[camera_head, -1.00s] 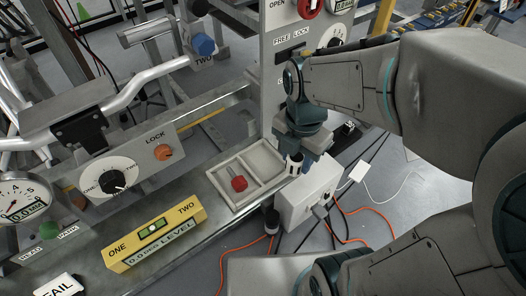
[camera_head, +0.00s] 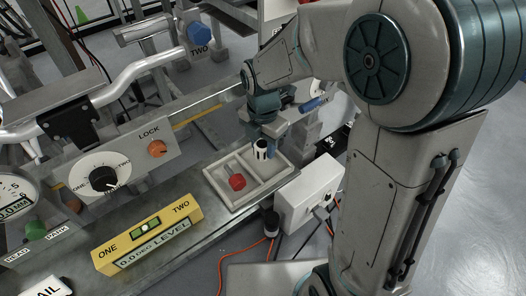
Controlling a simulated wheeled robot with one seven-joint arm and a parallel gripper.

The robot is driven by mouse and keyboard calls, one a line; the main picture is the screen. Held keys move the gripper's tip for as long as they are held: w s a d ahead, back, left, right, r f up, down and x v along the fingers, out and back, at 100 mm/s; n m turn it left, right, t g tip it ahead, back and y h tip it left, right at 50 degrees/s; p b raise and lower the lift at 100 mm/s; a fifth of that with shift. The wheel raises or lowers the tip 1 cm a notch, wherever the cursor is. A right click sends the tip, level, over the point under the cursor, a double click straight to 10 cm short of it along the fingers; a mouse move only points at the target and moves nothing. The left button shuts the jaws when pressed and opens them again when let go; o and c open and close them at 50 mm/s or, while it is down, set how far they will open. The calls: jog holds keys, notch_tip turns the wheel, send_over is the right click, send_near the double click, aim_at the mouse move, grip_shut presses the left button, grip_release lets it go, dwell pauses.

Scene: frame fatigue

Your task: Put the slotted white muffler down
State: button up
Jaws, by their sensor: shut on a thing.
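The slotted white muffler (camera_head: 261,150) is a small white cylinder with dark slots. It is held upright at the tips of my gripper (camera_head: 263,141), which is shut on it. My gripper points down over the right compartment of a pale divided tray (camera_head: 212,171). I cannot tell whether the muffler's lower end touches the tray floor. The fingers and the arm hide part of the upper end of the muffler.
A red knob-like part (camera_head: 237,182) lies in the tray's left compartment. A white box (camera_head: 308,198) with cables stands right of the tray. A yellow level (camera_head: 148,234) lies front left. A panel with a LOCK knob (camera_head: 156,149) stands left.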

aim_at(263, 145)
jog(key=shift+f+b, duration=0.3)
jog(key=shift+f, duration=1)
jog(key=shift+f, duration=0.2)
jog(key=o, duration=1)
